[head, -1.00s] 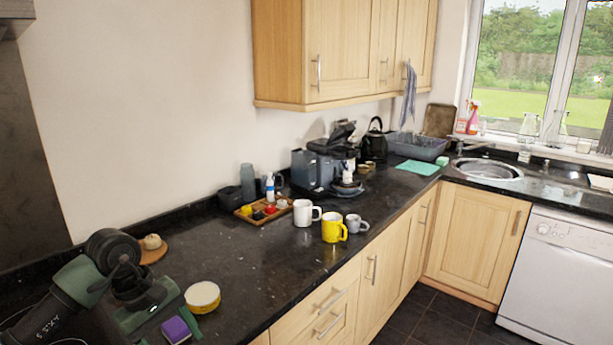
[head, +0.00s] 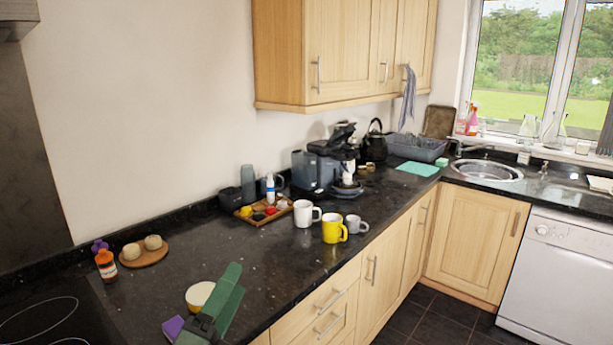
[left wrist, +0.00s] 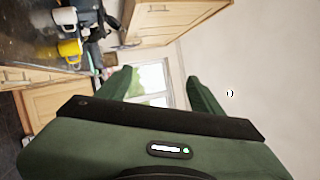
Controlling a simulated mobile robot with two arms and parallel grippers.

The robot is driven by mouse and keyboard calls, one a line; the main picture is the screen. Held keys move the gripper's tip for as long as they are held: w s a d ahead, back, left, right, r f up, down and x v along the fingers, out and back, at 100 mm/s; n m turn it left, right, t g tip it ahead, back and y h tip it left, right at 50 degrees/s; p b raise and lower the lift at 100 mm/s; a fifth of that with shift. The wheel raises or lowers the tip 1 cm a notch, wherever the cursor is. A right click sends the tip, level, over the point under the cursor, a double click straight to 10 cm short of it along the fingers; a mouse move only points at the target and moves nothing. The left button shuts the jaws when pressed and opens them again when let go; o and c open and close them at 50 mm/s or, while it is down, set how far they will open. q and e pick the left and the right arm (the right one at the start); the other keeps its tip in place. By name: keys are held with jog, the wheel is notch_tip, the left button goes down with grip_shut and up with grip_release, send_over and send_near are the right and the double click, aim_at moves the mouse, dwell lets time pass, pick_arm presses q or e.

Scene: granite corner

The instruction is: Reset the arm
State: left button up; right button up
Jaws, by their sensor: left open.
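My left gripper (head: 230,288) is green and shows low in the head view, over the front part of the dark counter (head: 165,285). Its two fingers point up and away, with nothing between them. In the left wrist view, the open fingers (left wrist: 162,85) stand well apart and empty, with window and wall beyond. My right gripper is not in view.
A wooden board with round buns (head: 143,254) and an orange bottle (head: 106,265) stand left. A white mug (head: 303,214), yellow mug (head: 332,230), grey mug (head: 355,225) and coffee machine (head: 328,165) stand farther back. The mid-counter between is clear.

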pick_arm(q)
jog(key=s+a+f+n+g+y, duration=0.3)
jog(key=f+n, duration=0.3)
jog(key=f, duration=0.1)
jog(key=s+a+f+n+g+y, duration=0.2)
jog(key=s+a+f+n+y, duration=0.1)
jog(key=f+n, duration=0.3)
jog(key=s+a+f+n+g+y, duration=0.3)
jog(key=a+f+n, duration=0.15)
jog(key=f, duration=0.25)
jog(key=s+d+f+n+g+h, duration=0.1)
jog(key=s+f+n+g, duration=0.3)
jog(key=s, duration=0.5)
jog(key=s+d+f+n+g+h, duration=0.1)
jog(key=s+d+f+n+g, duration=0.1)
jog(key=s+f+g, duration=0.6)
jog(key=s+f+t, duration=0.1)
jog(key=s+f, duration=0.1)
jog(key=f, duration=1.1)
jog(key=s+f+t, duration=0.1)
jog(key=s+f, duration=0.2)
jog(key=f, duration=1.1)
jog(key=s+a+f+g, duration=0.1)
jog(key=s+a+f, duration=0.2)
jog(key=s+f, duration=1.1)
jog(key=shift+s+f+g+y, duration=0.2)
jog(key=shift+s+g+y, duration=0.1)
jog(key=shift+s, duration=0.55)
